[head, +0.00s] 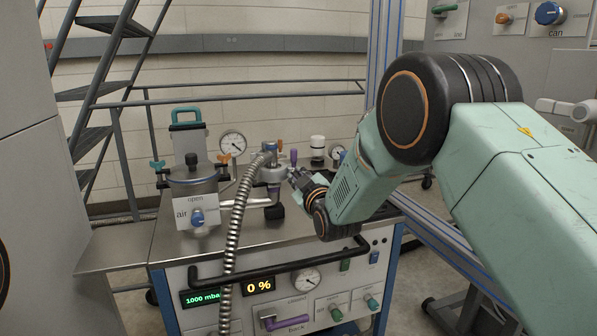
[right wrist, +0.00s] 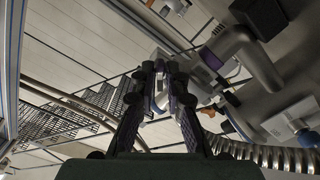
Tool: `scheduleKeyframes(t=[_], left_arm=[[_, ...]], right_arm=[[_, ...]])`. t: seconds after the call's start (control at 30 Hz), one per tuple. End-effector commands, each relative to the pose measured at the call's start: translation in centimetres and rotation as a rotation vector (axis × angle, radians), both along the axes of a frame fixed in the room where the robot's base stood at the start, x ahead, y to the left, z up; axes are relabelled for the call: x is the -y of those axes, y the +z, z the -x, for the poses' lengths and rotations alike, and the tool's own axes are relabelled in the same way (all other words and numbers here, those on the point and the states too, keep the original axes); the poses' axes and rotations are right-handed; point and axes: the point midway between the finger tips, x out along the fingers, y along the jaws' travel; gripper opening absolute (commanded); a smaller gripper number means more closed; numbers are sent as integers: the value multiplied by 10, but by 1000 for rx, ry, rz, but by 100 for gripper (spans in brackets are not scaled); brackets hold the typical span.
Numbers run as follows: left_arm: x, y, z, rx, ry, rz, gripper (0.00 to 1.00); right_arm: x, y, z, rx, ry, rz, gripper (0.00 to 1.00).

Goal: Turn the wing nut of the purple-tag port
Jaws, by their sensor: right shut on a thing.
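The purple wing nut (head: 293,156) stands at the right side of the metal port fitting (head: 272,174) on top of the cart. My right gripper (head: 294,176) reaches in from the right and is at this nut. In the right wrist view, the two dark fingers of my right gripper (right wrist: 160,82) are closed on a part with purple showing beside the right finger (right wrist: 183,92). The fingers hide most of the nut, so its exact angle cannot be told. A purple band (head: 274,191) shows on the pipe below the fitting. My left gripper is not in view.
A ribbed metal hose (head: 235,225) runs from the fitting down the cart's front. A white-capped part (head: 317,148) and gauges stand nearby.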

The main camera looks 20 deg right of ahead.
Motion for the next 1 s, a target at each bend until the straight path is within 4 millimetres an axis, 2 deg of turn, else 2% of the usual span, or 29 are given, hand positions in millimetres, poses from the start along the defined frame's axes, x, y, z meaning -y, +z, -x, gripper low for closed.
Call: scheduleKeyframes(t=[0.3, 1.0], left_arm=[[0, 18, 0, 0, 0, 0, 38], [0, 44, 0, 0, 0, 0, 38]], right_arm=[[0, 3, 0, -9, 0, -300, 0], [0, 3, 0, -30, 0, -964, 0]])
